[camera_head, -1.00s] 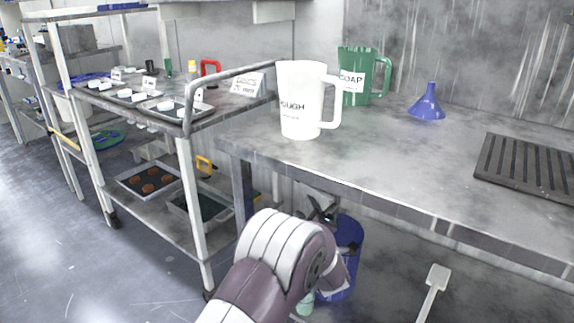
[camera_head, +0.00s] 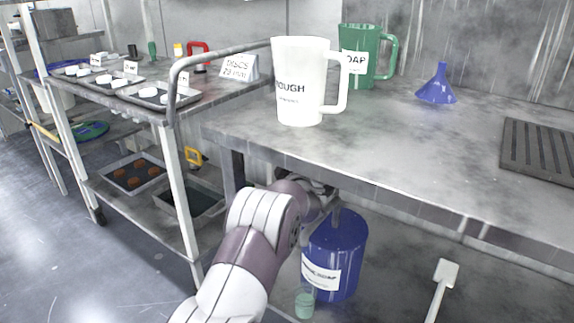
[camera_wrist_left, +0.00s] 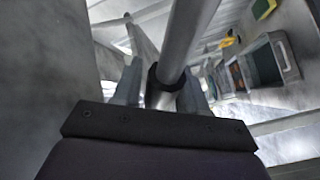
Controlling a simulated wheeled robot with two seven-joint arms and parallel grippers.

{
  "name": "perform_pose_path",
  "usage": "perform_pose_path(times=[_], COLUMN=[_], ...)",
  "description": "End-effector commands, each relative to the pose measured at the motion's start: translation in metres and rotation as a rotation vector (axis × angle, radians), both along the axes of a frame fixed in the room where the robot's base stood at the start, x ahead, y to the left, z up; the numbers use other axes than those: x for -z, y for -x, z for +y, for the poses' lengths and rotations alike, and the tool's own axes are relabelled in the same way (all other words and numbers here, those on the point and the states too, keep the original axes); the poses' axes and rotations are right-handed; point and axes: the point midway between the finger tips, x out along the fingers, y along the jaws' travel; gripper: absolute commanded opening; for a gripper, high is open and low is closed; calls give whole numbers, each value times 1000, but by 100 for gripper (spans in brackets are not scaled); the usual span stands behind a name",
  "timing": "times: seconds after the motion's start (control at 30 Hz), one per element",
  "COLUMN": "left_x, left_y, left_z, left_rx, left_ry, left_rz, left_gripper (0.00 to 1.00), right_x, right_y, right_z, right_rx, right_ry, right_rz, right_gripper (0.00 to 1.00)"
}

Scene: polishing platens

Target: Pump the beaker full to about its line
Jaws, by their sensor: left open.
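A blue drum (camera_head: 338,250) with a white soap label stands under the steel table. A grey stem (camera_head: 336,213) rises from its top. A small translucent green beaker (camera_head: 304,303) stands at the drum's front left; its line and fill level are too small to read. My left arm reaches over the drum's left side, and its gripper is largely hidden under the table edge in the head view. In the left wrist view my left gripper (camera_wrist_left: 160,95) is open, with a grey rod (camera_wrist_left: 188,40) with a dark collar running across between the fingers. My right gripper is not in view.
The table (camera_head: 420,150) overhangs the drum. On it stand a white pitcher (camera_head: 298,85), a green pitcher (camera_head: 362,62), a blue funnel (camera_head: 436,90) and a dark slotted mat (camera_head: 540,152). A paddle (camera_head: 440,285) is at lower right. A cart (camera_head: 185,190) with trays stands left.

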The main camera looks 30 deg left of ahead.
Motion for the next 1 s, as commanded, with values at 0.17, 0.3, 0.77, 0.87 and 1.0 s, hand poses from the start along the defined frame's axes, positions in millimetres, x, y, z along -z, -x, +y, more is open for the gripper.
perform_pose_path(times=[0.17,0.3,0.77,0.87,1.0], left_x=[-1,-1,10,10,10], left_y=[0,0,1,1,1], left_z=[0,0,4,4,4], left_rx=[0,0,0,-1,-1], left_ry=[0,0,71,71,71], left_rz=[0,0,-21,-21,-21], left_gripper=[42,6,0,28,42], right_x=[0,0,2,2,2], right_y=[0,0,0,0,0], right_z=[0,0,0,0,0], right_rx=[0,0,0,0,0], right_ry=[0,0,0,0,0], right_rz=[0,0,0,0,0], right_gripper=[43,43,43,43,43])
